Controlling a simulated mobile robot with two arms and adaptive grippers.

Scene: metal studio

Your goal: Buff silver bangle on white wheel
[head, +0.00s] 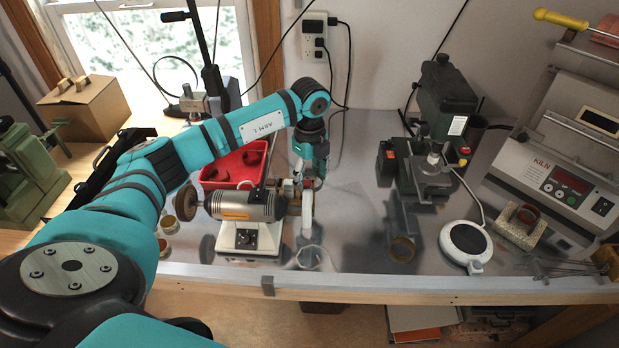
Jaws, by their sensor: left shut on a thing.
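The bench buffing motor (243,206) stands on a white base with a switch plate. A brown wheel (186,203) is on its left end. The white wheel (307,212) is on its right end, seen nearly edge-on. My left gripper (308,182) points down just above and at the white wheel. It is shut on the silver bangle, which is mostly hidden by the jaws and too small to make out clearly. I cannot tell whether bangle and wheel touch. My right gripper is not in view.
A red tray (235,164) with ring-shaped pieces is behind the motor.

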